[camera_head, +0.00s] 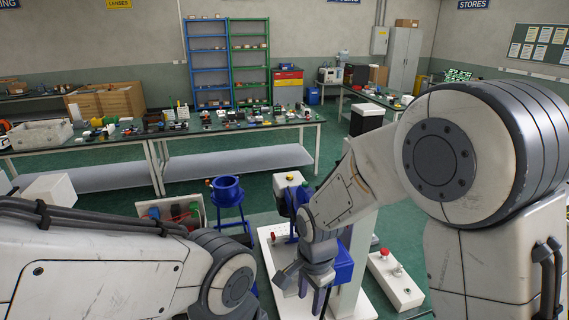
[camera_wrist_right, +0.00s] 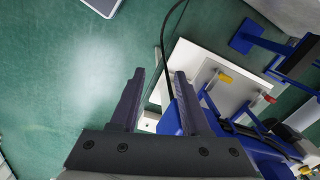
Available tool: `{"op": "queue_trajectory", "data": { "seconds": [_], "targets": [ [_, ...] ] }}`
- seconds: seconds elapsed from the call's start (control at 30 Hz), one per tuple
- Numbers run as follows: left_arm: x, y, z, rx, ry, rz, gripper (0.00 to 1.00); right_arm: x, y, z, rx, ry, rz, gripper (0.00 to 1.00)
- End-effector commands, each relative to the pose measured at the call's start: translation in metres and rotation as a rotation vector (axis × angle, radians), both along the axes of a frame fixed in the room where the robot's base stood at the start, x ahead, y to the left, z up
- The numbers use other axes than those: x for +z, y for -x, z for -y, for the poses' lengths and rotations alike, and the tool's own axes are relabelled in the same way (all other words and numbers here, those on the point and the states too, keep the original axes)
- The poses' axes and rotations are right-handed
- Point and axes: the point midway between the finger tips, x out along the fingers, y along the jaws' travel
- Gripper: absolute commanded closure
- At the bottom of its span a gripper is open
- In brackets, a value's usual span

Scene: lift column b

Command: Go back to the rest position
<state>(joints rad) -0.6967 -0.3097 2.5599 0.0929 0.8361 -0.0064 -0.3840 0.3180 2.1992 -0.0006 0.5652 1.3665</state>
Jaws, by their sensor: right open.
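My right gripper (camera_head: 312,300) hangs pointing down in front of the white base plate (camera_head: 357,304) of a blue machine. In the right wrist view its two dark fingers (camera_wrist_right: 158,75) are spread apart with nothing between them. The blue machine (camera_wrist_right: 190,112) and its white plate (camera_wrist_right: 206,68) lie beyond and to the right of the fingers in that view. My left arm crosses the lower left of the head view; its gripper is outside the picture.
A blue funnel-like stand (camera_head: 227,192) and a bin with red and green items (camera_head: 170,209) stand left of the machine. A white control box with a red button (camera_head: 395,280) is at right. A long cluttered workbench (camera_head: 235,125) stands behind. Green floor (camera_wrist_right: 70,90) is open at left in the wrist view.

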Motion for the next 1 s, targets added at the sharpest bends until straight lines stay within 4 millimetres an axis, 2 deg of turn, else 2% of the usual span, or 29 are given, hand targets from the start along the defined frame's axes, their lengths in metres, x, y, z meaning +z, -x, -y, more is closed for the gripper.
{"op": "queue_trajectory", "data": {
  "seconds": [0.3,0.5,0.93,1.0],
  "targets": [
    [0.0,0.0,0.0,0.0,0.0,0.0,0.5,0.015,0.014,0.066,0.418,0.034,0.089,0.54],
    [0.0,0.0,0.0,0.0,0.0,0.0,0.5,0.02,0.026,0.095,0.651,0.077,0.131,0.54],
    [0.0,0.0,0.0,0.0,0.0,0.0,0.5,0.025,0.048,0.131,0.976,0.163,0.174,0.54],
    [-0.016,0.0,0.0,0.0,0.001,0.001,0.5,0.013,0.052,0.115,1.022,0.15,0.173,0.54]
  ]
}}
